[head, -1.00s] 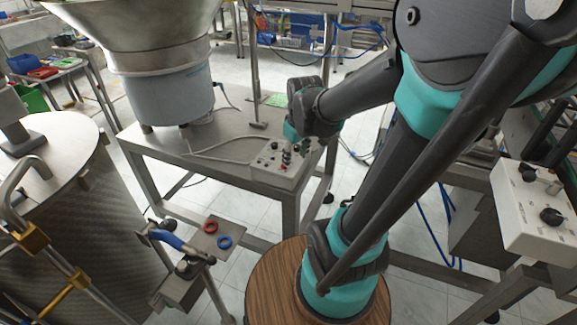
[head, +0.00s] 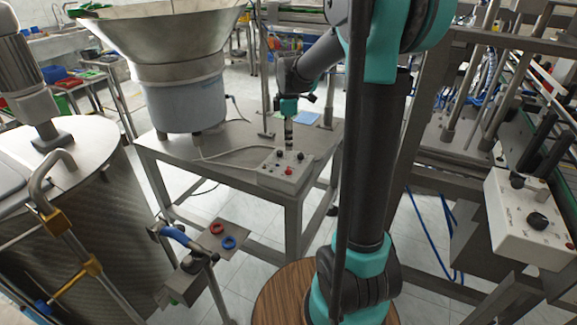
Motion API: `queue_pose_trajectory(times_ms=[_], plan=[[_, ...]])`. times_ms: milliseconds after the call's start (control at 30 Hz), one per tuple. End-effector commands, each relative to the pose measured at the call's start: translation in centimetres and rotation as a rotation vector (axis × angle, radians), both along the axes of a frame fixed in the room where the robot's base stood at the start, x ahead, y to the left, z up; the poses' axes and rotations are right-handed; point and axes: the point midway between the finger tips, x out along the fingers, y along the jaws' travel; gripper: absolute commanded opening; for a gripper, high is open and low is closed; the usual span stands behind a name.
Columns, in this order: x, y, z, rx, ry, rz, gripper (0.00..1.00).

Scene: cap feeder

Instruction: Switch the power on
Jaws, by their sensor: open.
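A small white control box (head: 284,179) sits on the front right part of the metal table under the bowl feeder. Its top carries black knobs, a red button (head: 289,170) and a few smaller controls. One black knob (head: 301,156) is at its right, and another shows near its back edge. My gripper (head: 289,149) points straight down at the back of the box, close to the knobs. It is open, and no object shows in it. The fingertips are too small to tell whether they touch a knob. The knob positions cannot be read.
The feeder bowl (head: 182,88) stands left of my gripper on the same table (head: 158,150). A grey cable runs across the tabletop to the box. Another white control box (head: 530,219) is at the right. A small stand with red and blue rings (head: 229,242) is at lower left.

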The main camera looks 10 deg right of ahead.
Motion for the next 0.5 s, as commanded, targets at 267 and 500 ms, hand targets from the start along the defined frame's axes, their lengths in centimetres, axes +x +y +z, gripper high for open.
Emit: queue_pose_trajectory(times_ms=[267, 500], plan=[[0.0, 0.0, -5.7, 0.000, 0.000, -0.001, 0.47], [0.1, 0.0, -9.5, 0.000, 0.000, -0.001, 0.47]])
